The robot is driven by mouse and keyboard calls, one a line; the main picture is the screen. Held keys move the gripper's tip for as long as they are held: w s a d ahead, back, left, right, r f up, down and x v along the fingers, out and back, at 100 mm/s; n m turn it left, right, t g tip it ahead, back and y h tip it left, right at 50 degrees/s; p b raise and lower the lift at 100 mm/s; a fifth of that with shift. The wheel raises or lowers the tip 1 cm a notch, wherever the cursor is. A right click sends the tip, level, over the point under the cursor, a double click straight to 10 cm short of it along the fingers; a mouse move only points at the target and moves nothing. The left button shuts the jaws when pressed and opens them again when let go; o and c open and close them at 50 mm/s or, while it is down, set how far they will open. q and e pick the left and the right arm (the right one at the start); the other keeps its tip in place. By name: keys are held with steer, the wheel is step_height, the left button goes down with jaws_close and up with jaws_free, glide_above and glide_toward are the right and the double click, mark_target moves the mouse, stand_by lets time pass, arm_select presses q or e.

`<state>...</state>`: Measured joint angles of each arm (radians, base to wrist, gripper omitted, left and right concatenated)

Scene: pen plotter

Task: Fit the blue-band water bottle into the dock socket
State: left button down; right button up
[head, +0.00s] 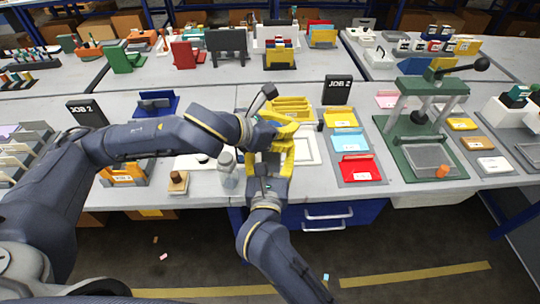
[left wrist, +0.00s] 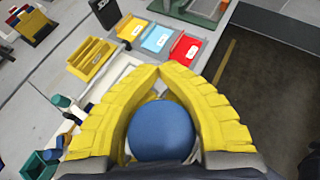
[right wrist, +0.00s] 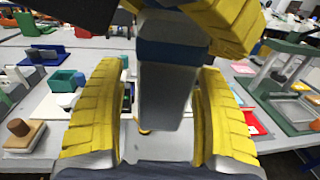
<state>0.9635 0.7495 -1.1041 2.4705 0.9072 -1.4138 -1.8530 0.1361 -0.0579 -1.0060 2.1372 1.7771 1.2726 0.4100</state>
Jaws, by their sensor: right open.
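The blue-band water bottle (right wrist: 165,95) is a grey body with a dark blue band, hanging roughly upright in the right wrist view. Its round blue top (left wrist: 161,131) fills the space between the fingers in the left wrist view. My left gripper (head: 270,128) is shut on the bottle from above. My right gripper (head: 269,158) is open, its yellow fingers on either side of the bottle's lower part with gaps showing in the right wrist view (right wrist: 160,100). I cannot make out the dock socket; the arms cover part of the bench.
A clear grey bottle (head: 228,168) and a wooden stamp (head: 178,182) stand left of the grippers. A yellow tray (head: 293,106), a blue tray (head: 346,141) and a red tray (head: 358,168) lie to the right. A green press (head: 425,120) stands farther right.

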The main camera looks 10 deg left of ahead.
steer(key=c, duration=1.5)
arm_select(q)
steer(key=c, duration=1.5)
jaws_free()
steer(key=shift+d, duration=0.1)
arm_select(e)
steer(key=shift+a+r, duration=0.1)
jaws_close()
arm_select(q)
steer(key=shift+o, duration=0.2)
steer(key=shift+r, duration=0.15)
